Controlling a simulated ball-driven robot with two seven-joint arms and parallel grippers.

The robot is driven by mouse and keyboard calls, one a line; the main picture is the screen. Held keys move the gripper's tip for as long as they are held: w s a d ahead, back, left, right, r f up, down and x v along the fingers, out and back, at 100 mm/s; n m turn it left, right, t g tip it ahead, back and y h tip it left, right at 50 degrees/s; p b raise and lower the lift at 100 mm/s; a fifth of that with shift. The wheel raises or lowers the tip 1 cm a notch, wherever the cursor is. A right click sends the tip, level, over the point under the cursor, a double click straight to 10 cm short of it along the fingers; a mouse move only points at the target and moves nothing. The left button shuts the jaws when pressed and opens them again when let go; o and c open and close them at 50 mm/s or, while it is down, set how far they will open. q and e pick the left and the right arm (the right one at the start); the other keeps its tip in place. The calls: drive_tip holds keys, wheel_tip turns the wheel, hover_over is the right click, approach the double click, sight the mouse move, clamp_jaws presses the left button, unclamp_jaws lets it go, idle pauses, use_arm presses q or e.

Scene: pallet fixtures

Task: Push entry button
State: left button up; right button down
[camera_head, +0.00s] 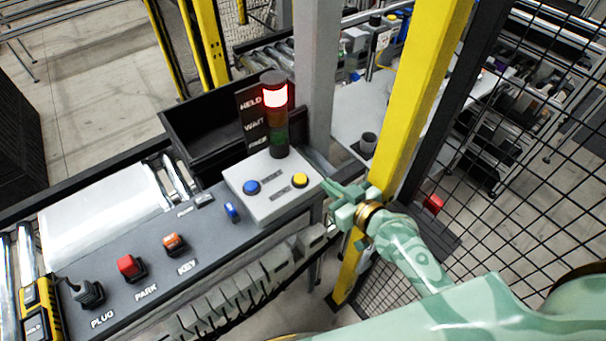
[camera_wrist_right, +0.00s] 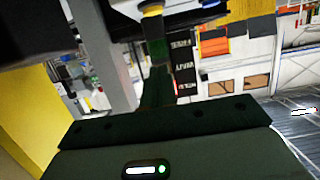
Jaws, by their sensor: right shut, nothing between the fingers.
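A light grey button box (camera_head: 272,207) stands at the right end of the dark console in the head view. It has a blue button (camera_head: 251,187) on the left and a yellow button (camera_head: 300,180) on the right. Their small labels are too small to read. My right gripper (camera_head: 333,198) is shut and empty, just right of the box and apart from the yellow button. In the wrist view its dark green body (camera_wrist_right: 160,140) fills the bottom. My left gripper is not in view.
A signal tower (camera_head: 275,97) with its red top lamp lit stands behind the box, beside a sign reading HELD, WAIT, FREE. A yellow post (camera_head: 410,90) and mesh fence are close right. PLUG, PARK (camera_head: 130,266) and KEY (camera_head: 174,244) fixtures sit along the console.

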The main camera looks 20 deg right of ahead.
hover_over(305, 185)
wheel_tip(305, 185, down, 3)
drive_tip(key=shift+r+b, duration=0.15)
drive_tip(key=shift+b, duration=0.15)
wheel_tip(305, 185, down, 3)
drive_tip(key=shift+w+r+b, duration=0.1)
drive_tip(key=shift+b, duration=0.6)
drive_tip(key=shift+d+f+b, duration=0.1)
drive_tip(key=shift+f+b, duration=0.2)
drive_tip(key=shift+f, duration=0.3)
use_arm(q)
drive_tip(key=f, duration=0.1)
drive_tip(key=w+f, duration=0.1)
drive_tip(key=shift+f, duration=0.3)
